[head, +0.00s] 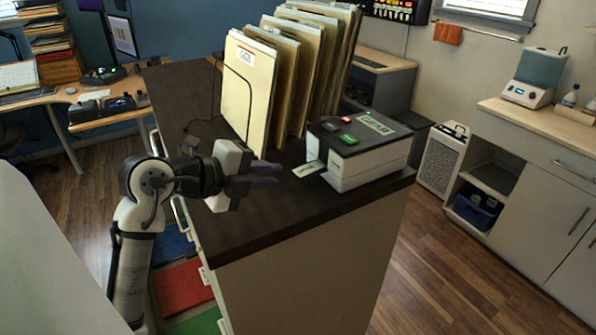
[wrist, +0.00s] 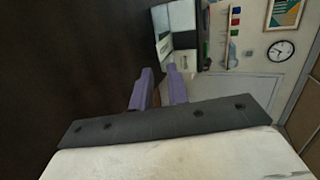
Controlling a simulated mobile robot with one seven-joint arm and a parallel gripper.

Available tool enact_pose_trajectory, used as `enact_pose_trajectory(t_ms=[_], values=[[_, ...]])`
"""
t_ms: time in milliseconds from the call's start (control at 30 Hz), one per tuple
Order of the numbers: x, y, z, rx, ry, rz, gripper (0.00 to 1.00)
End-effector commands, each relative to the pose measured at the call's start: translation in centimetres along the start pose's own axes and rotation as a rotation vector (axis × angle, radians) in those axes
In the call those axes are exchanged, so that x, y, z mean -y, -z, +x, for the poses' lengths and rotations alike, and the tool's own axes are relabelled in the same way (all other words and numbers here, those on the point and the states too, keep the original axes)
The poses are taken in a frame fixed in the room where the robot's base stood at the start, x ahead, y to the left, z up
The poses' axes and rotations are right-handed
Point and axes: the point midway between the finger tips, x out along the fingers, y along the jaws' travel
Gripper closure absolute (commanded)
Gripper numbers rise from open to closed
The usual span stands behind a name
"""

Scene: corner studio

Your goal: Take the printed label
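The printed label (head: 308,169) is a small white strip sticking out of the left end of the label printer (head: 372,158), a white and dark box on the dark counter top. My gripper (head: 266,176) is left of the label, a short gap away, with its purple fingers pointing toward it. The fingers are apart and nothing shows between them. In the wrist view my gripper (wrist: 160,70) has the printer (wrist: 183,38) ahead of its fingertips. A pale patch at the printer's near side looks like the label (wrist: 164,47).
Upright folders (head: 248,95) in a wire rack stand behind my gripper and the printer. The dark counter top (head: 290,205) is bare in front of the printer and ends at its front edge. A red and a green button sit on the printer's top.

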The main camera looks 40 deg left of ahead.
Motion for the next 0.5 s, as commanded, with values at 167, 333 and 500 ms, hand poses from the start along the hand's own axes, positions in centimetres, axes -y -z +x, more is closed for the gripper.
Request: enact_pose_trajectory(t_ms=[167, 333, 500], values=[[0.2, 0.0, 2.7, -0.001, -0.003, 0.000, 0.83], [-0.5, 0.1, 5.4, -0.004, 0.001, 0.003, 0.83], [-0.2, 0.1, 6.7, -0.002, 0.001, 0.003, 0.83]])
